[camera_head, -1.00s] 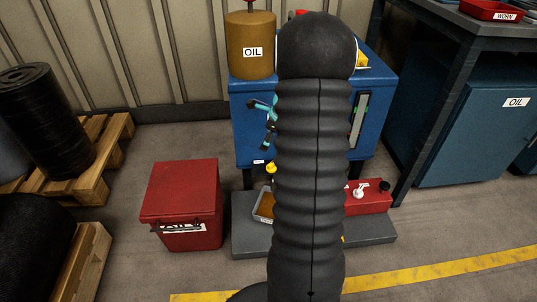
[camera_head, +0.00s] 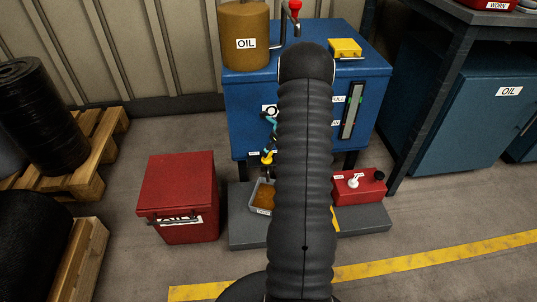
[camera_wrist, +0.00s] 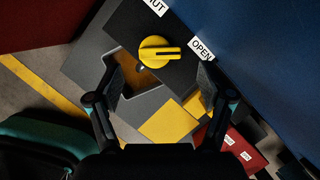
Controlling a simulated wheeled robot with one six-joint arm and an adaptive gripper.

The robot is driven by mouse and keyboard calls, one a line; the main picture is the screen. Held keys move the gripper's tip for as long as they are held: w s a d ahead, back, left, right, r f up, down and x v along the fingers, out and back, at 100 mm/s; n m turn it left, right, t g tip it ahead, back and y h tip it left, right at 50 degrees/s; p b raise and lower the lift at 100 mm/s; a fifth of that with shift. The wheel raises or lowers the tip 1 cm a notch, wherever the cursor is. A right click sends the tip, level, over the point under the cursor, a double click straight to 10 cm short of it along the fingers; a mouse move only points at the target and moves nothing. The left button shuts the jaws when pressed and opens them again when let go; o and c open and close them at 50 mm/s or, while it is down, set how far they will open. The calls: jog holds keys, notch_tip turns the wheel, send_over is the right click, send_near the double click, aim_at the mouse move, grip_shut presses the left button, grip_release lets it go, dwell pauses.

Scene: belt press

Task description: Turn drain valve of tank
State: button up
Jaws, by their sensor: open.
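The drain valve of the tank is a yellow round knob with a bar handle (camera_wrist: 160,53), set on a black plate. Its bar points right in the wrist view, toward the OPEN label (camera_wrist: 201,49); a partly cut-off SHUT label (camera_wrist: 157,6) is at the top. My gripper (camera_wrist: 160,88) is open, one finger on each side below the knob in the picture; I cannot tell any contact. In the head view the blue tank (camera_head: 243,118) stands behind my arm, which hides much of its front. A yellow part (camera_head: 267,158) shows low on it, with my gripper's teal parts just above.
A tray of brown liquid (camera_head: 263,197) sits below on a grey platform (camera_head: 245,232), with a red can (camera_head: 360,188) at its right. A red bin (camera_head: 180,195) stands left. An oil drum (camera_head: 243,25) and yellow box (camera_head: 345,48) are on top.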

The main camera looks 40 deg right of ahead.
jog(key=shift+x, duration=2.2)
jog(key=c, duration=1.2)
jog(key=shift+o, duration=0.2)
